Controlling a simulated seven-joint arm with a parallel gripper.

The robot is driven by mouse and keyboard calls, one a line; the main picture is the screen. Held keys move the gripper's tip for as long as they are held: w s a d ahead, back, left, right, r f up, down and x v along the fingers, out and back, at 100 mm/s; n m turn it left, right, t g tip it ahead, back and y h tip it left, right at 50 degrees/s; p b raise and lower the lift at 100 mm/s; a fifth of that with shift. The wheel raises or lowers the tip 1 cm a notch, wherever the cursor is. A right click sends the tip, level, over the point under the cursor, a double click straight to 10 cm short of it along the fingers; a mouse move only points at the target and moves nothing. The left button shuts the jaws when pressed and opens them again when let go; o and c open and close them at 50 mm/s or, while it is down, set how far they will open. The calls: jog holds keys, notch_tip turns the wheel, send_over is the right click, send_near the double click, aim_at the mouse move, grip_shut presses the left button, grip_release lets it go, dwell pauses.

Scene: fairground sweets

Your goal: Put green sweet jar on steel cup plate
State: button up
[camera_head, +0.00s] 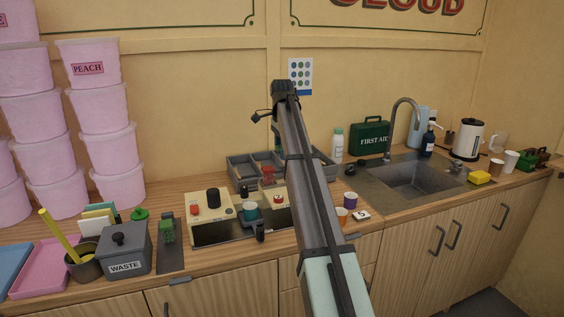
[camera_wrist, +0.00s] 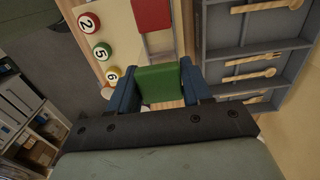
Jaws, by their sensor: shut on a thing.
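In the head view my arm hides most of the gripper and jar. I cannot clearly make out the steel cup plate; the surface around the cup is partly hidden by my arm.
A grey divided tray (camera_head: 242,172) stands at the back; wooden spoons (camera_wrist: 250,77) lie in its compartments.

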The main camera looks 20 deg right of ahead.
notch_tip(320, 180, up, 2)
jog(key=shift+r, duration=0.25)
jog(key=shift+a+r, duration=0.1)
jog(key=w+a+n, duration=0.1)
jog(key=a+n, duration=0.1)
jog(key=a, duration=1.3)
jog(key=s+a+f+n, duration=0.25)
jog(key=s+a, duration=0.35)
jog(key=a, duration=0.6)
jog(key=s+a+f+n, duration=0.1)
jog(key=s+a+f, duration=0.35)
jog(key=a, duration=0.85)
jog(key=s+f+m, duration=0.2)
jog(key=s+m, duration=0.4)
jog(key=s, duration=0.2)
jog(key=shift+n, duration=0.25)
jog(key=shift+a+f, duration=0.15)
jog(key=shift+f, duration=2.35)
jog(key=shift+a+f, duration=0.1)
jog(key=shift+f, duration=2.35)
